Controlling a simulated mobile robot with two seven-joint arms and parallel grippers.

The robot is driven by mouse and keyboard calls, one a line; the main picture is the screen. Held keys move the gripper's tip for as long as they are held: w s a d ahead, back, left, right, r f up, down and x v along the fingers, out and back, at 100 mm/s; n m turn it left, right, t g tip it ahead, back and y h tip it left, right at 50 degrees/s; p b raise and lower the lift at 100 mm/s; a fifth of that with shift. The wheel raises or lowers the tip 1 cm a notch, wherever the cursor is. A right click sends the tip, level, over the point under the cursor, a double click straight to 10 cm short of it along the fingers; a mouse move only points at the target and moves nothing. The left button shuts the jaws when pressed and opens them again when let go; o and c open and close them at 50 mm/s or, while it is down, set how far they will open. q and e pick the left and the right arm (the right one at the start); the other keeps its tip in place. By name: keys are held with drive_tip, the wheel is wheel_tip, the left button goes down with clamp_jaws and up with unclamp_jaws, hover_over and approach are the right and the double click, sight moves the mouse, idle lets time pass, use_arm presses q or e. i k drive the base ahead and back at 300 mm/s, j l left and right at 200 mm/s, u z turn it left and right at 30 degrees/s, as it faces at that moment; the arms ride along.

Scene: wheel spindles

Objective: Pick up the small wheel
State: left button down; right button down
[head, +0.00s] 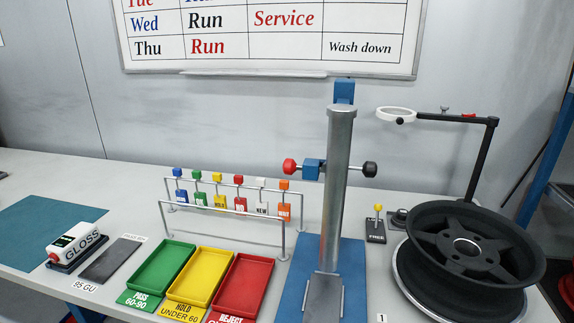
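A black spoked wheel (466,241) is at the right of the table in the head view. It is tilted and lies over a wider dark round piece with a silvery rim (424,297). I cannot tell whether that lower piece is a second wheel or a stand, nor how the two touch. No other wheel shows clearly, so I cannot compare sizes. Neither of my grippers is in view.
A tall metal column (336,190) stands on a blue base (354,265) left of the wheel. A magnifier arm (483,160) rises behind it. Green (162,268), yellow (201,277) and red (243,284) trays stand left, before a tag rack (232,211). A gloss meter (76,246) is farther left.

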sight(450, 288)
drive_tip(key=z, duration=1.3)
drive_tip(key=i+l+u, duration=0.1)
drive_tip(key=l+u, duration=0.6)
drive_tip(key=u, duration=0.15)
drive_tip(key=l+u, duration=0.4)
